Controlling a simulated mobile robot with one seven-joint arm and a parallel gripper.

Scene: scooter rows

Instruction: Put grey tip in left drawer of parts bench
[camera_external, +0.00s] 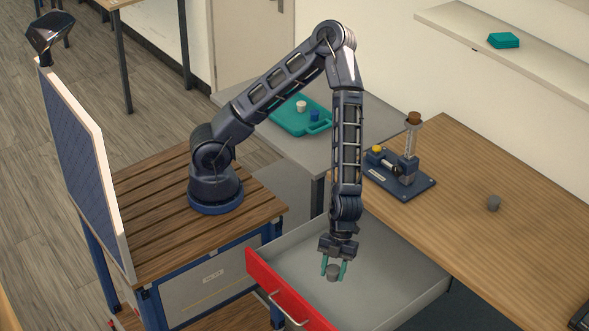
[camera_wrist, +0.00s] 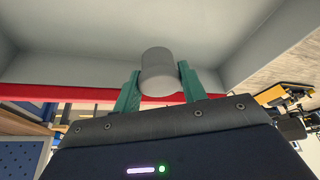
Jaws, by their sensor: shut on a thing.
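The grey tip (camera_external: 333,273) is a small grey cylinder between the green fingers of my gripper (camera_external: 334,268). In the wrist view the tip (camera_wrist: 159,70) sits between the two fingertips of my gripper (camera_wrist: 160,82), which is shut on it. The open drawer (camera_external: 420,303) has a red front and a grey inside, and is pulled out beside the wooden parts bench. My gripper is over the drawer opening, pointing down. I cannot tell how far the tip is from the drawer floor. The wrist view shows bare grey drawer walls and the red front (camera_wrist: 60,92).
A blue-based device (camera_external: 403,180) with a yellow knob is at the bench's left end. A teal tray (camera_external: 290,125) with small parts lies on the grey table behind. A teal block (camera_external: 503,40) is on the shelf.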

